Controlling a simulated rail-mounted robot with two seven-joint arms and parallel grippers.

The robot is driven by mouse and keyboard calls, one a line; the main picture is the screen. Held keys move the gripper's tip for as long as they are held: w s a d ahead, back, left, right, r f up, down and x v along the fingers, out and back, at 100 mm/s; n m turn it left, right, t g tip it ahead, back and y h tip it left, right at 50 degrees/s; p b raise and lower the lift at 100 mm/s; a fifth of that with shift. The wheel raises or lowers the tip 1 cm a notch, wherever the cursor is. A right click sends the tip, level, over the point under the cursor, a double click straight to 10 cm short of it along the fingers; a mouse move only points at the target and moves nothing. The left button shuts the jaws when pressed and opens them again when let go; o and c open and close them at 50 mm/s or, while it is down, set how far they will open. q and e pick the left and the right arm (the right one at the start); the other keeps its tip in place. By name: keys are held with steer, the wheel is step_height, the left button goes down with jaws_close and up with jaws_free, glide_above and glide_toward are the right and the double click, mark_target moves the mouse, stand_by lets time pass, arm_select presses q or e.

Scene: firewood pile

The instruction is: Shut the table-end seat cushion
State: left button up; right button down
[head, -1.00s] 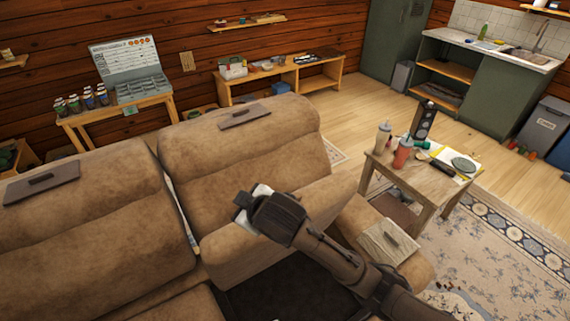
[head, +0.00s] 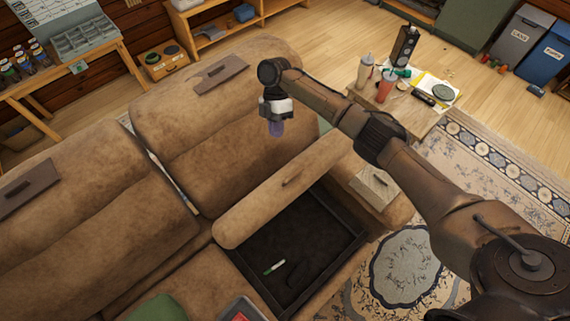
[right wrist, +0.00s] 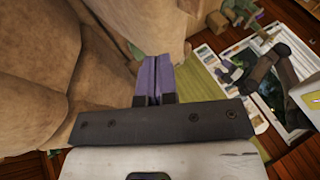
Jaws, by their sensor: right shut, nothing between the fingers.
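The table-end seat cushion (head: 262,207) is a brown lid, raised and tilted up at the back of its open storage box (head: 322,232). My right gripper (head: 276,130) hangs above and behind the raised cushion, in front of the backrest (head: 175,95). Its purple fingers are shut and empty, and they also show closed in the right wrist view (right wrist: 154,73). Whether they touch the cushion cannot be told. My left gripper is not in view.
A green and white marker (head: 274,267) lies inside the dark box. The small table (head: 422,112) beyond holds bottles and a speaker (head: 404,45). A green cushion (head: 158,308) is at the bottom left.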

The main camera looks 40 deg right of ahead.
steer(key=n, duration=0.1)
steer(key=p, duration=0.2)
glide_toward(285, 174)
steer(key=shift+n, duration=0.3)
steer(key=a+f, duration=0.3)
steer(key=f, duration=0.1)
steer(key=shift+s+a, duration=0.3)
steer(key=shift+s+d+f+p, duration=0.1)
steer(key=shift+s+f+p, duration=0.05)
steer(key=shift+s+p, duration=0.8)
steer(key=shift+s+f, duration=0.35)
steer(key=shift+s, duration=0.5)
